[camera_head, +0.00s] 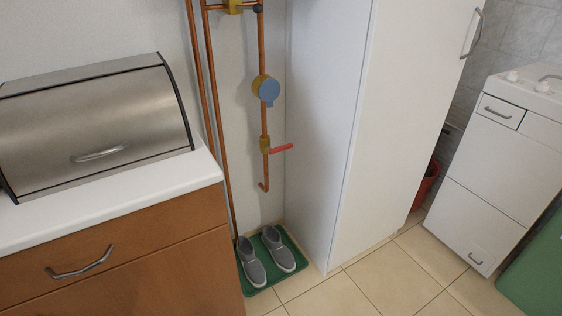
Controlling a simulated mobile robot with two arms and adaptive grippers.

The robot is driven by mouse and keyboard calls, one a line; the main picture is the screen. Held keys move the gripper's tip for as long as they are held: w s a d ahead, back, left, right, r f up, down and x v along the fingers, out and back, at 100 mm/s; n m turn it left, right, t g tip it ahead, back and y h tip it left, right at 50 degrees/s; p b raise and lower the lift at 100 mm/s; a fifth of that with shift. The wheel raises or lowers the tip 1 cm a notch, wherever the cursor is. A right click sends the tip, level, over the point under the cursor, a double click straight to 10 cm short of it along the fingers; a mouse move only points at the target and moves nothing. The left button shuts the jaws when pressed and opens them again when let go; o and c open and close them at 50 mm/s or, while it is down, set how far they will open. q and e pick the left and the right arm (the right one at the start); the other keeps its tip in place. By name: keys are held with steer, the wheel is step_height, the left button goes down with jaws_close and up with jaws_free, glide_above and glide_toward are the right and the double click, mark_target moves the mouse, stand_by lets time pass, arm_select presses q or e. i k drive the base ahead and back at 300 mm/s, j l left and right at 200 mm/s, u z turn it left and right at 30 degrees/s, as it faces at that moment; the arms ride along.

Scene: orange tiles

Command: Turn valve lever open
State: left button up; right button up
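A red valve lever (281,148) sticks out to the right from a brass valve body (265,145) in the head view. It lies roughly level, across the upright copper pipe (263,120). A blue-faced round meter (269,89) with a brass rim sits above it on the same pipe. The pipe ends in a short bend below the valve. Neither of my grippers shows in the head view.
A wooden cabinet with a white worktop (120,201) and a steel bread box (95,125) stands at the left. A tall white cabinet (390,130) stands right of the pipes. Grey shoes (252,264) lie on a green mat (291,246) below. Tiled floor (385,283) is clear in front.

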mark_target(272, 151)
steer(key=i+l+u, duration=0.1)
steer(key=l, duration=0.2)
steer(key=i+l+u, duration=0.1)
steer(key=l, duration=0.2)
steer(key=i+l+u, duration=0.1)
steer(key=l, duration=0.25)
steer(key=i+l+u, duration=0.1)
steer(key=l, duration=0.2)
steer(key=i, duration=0.05)
